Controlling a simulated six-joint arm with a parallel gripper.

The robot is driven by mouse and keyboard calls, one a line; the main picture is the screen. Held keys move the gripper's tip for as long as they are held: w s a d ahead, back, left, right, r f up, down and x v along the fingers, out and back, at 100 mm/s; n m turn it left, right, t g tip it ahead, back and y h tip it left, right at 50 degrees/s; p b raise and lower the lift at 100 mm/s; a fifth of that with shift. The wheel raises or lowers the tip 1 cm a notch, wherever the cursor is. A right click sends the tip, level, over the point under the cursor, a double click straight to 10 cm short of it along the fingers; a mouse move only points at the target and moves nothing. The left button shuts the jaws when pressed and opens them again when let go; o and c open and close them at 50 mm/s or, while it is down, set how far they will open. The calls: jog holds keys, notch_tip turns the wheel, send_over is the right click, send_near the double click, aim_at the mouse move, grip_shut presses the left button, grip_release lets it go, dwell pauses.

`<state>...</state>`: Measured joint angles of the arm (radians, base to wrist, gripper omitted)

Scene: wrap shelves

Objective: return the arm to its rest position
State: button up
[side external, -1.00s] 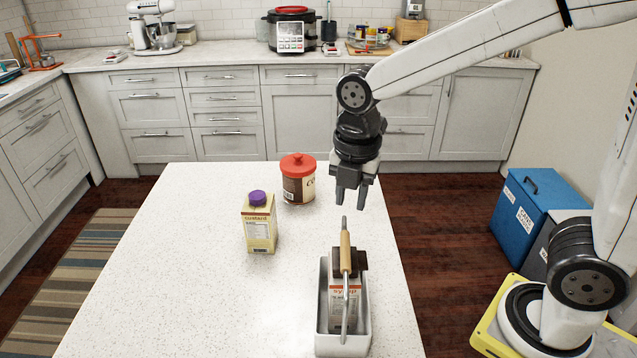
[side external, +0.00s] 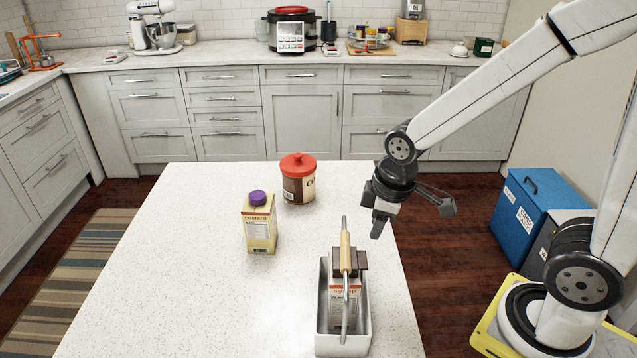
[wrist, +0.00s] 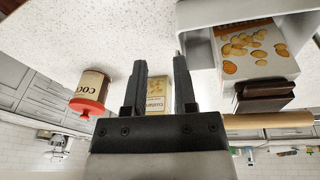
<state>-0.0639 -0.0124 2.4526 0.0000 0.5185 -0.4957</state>
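The arm reaches in from the upper right.
A custard carton (side external: 259,225) and a red-lidded cocoa tin (side external: 298,180) stand upright on the counter.

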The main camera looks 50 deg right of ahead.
jog(key=f+m, duration=0.1)
jog(key=m, duration=0.1)
jog(key=s+d+m, duration=0.1)
jog(key=m, duration=0.1)
jog(key=d+f+m, duration=0.1)
jog(key=m, duration=0.1)
jog(key=shift+s+f+t, duration=0.3)
jog(key=shift+s, duration=0.1)
dwell(2.8)
